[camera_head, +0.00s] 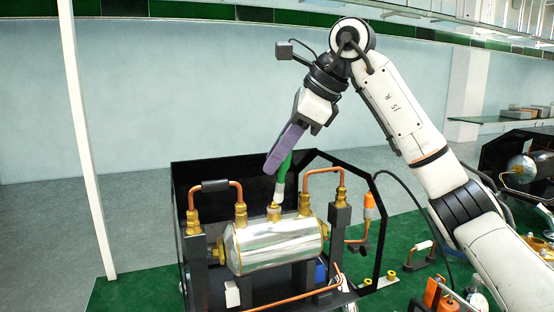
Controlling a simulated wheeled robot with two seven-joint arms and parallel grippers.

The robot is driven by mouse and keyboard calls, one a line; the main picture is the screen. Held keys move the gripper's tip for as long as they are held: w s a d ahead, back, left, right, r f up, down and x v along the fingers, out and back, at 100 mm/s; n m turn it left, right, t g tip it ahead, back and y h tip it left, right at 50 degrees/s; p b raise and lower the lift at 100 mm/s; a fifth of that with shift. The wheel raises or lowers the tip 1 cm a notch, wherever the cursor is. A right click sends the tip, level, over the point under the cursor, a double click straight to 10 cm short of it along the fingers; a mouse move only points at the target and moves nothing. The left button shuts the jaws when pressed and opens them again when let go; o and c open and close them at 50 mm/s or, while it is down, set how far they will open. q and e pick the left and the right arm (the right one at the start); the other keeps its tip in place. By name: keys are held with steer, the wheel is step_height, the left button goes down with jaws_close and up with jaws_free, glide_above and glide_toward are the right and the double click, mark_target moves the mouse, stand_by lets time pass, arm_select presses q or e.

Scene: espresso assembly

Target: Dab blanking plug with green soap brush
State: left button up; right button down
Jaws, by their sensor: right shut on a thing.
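My right gripper (278,164) reaches down from the upper right, and its purple fingers are shut on the green soap brush (284,172). The brush points down, with a pale lower end just above or touching a brass fitting (274,211) on top of the silver boiler (275,243). This fitting looks like the blanking plug. I cannot tell whether the brush tip touches it. My left gripper is not in view.
A black frame (184,200) surrounds the boiler, with copper pipes (237,188) and brass fittings close on both sides of the brush. An orange-handled part (369,205) stands at the frame's right. Loose parts lie on the green mat (140,292) at right.

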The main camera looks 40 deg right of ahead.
steer(key=shift+r, duration=2.45)
